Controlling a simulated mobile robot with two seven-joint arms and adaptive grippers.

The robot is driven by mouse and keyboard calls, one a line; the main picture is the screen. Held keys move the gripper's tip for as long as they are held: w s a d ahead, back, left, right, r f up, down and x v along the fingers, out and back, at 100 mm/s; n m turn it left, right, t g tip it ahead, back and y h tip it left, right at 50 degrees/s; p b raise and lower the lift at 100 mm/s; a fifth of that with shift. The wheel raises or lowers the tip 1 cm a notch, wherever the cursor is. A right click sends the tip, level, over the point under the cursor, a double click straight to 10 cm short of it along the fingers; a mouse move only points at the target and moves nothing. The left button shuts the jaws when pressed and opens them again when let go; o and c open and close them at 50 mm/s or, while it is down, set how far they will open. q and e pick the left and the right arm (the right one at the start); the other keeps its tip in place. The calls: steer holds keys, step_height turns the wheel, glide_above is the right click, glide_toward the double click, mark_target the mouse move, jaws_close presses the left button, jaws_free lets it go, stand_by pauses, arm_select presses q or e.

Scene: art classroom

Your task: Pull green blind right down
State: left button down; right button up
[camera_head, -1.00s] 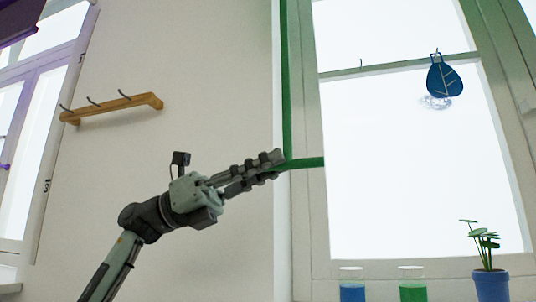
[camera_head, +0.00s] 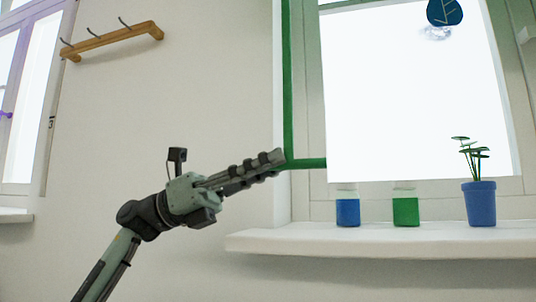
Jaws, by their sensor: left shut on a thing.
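The green blind shows as a thin green vertical strip (camera_head: 287,80) along the left side of the window, with a short green bottom bar (camera_head: 308,163) running right from its lower end. My left gripper (camera_head: 280,160) is shut on the blind at this lower left corner, its fingers pointing right. The bar is a little above the window sill. The blind's upper end is out of view. My right gripper is not in view.
A white sill (camera_head: 380,240) juts out below the window. On it stand a blue jar (camera_head: 347,210), a green jar (camera_head: 405,209) and a potted plant (camera_head: 481,203). A wooden hook rack (camera_head: 110,42) is on the wall; a blue leaf ornament (camera_head: 444,10) hangs at the window.

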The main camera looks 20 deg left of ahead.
arm_select(q)
steer(key=shift+f, duration=0.6)
steer(key=c, duration=1.5)
jaws_free()
steer(key=shift+c, duration=0.2)
steer(key=v, duration=1.2)
steer(key=shift+r, duration=0.1)
